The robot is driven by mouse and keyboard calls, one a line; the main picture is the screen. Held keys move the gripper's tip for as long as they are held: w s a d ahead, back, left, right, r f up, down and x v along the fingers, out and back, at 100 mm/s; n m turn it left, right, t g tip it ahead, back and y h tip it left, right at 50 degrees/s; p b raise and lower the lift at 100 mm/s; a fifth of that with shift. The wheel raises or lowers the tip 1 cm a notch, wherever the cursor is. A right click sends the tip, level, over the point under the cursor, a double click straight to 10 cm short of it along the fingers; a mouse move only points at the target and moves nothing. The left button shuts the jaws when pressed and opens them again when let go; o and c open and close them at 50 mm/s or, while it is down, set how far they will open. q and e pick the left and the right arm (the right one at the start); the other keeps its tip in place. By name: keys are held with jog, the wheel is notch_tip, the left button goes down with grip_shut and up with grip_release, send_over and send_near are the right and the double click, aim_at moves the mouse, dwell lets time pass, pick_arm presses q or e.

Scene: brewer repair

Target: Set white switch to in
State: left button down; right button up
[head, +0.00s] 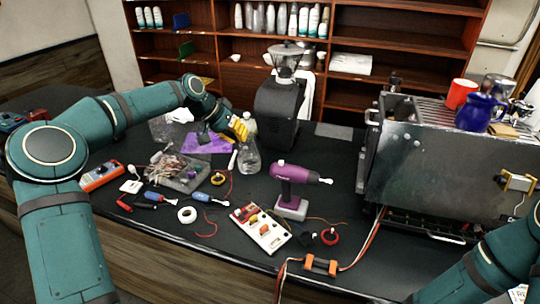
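A white panel (260,229) lies on the dark worktop at the front middle and bears several small coloured switches, among them red and yellow ones. I cannot make out clearly which one is the white switch or how it is set. My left gripper (236,126) is at the back of the worktop, beyond and to the left of the panel, well apart from it. It is near a clear bottle (249,158). Its fingers are too small and unclear to tell if they are open. My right arm enters at the lower right; its gripper is out of view.
A purple drill (291,184) stands just behind the panel. An espresso machine (425,165) fills the right side. A coffee grinder (277,110) stands at the back. A grey box of parts (186,177), screwdrivers, tape rolls and loose wires crowd the left and middle.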

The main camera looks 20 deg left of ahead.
aim_at(281, 163)
pick_arm(q)
jog(key=w+d+f+p, duration=0.1)
jog(key=w+d+f, duration=0.2)
jog(key=d+f, duration=0.5)
jog(key=shift+w+d, duration=0.2)
jog(key=shift+d, duration=0.3)
jog(key=shift+d+f+b, duration=0.1)
jog(key=shift+d+b, duration=0.3)
jog(key=shift+d, duration=0.35)
jog(key=shift+s+d, duration=0.1)
jog(key=shift+d, duration=0.3)
jog(key=shift+a, duration=0.15)
